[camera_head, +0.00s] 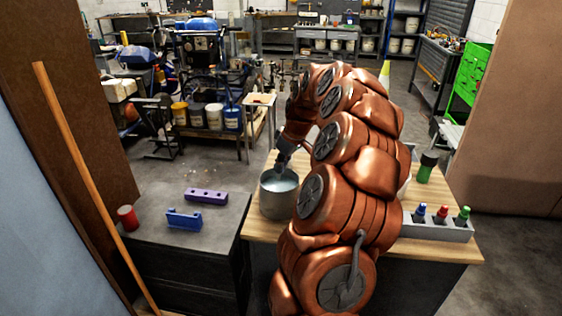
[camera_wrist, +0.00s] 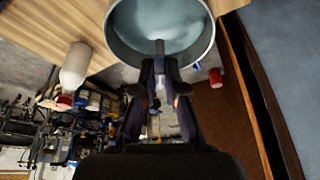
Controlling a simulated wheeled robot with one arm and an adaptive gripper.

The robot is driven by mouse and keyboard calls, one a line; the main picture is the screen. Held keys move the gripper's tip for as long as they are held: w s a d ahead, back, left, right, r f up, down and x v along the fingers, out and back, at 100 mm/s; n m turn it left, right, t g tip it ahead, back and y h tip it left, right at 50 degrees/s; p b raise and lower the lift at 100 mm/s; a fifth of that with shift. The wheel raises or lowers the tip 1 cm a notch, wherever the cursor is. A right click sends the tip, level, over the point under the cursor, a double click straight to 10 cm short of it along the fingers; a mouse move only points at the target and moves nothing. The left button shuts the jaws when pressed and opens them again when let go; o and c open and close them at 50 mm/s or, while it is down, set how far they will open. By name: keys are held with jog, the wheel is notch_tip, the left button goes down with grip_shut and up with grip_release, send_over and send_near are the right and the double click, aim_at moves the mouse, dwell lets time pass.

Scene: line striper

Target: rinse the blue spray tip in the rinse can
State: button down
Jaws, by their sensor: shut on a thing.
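The rinse can (camera_head: 278,208) is an open grey metal can with pale blue liquid, at the left of the wooden bench. In the wrist view its rim (camera_wrist: 114,38) is at the top. My gripper (camera_head: 282,160) is above the can, pointing down. Its fingers (camera_wrist: 160,70) are shut on a thin grey piece (camera_wrist: 160,47), whose end shows against the liquid. I cannot tell whether it touches the liquid. A blue-topped tip (camera_head: 420,211) stands in the grey rack at the right, beside a red and a green one. The held piece shows no clear blue.
The grey rack (camera_head: 440,231) is on the bench's right front, with a dark green bottle (camera_head: 427,167) behind. A white bottle (camera_wrist: 75,66) shows in the wrist view. A purple block (camera_head: 206,196), blue holder (camera_head: 184,219) and red cylinder (camera_head: 127,217) are on the dark cabinet.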

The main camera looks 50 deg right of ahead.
jog(key=shift+f+b, duration=2.5)
jog(key=shift+f, duration=1.5)
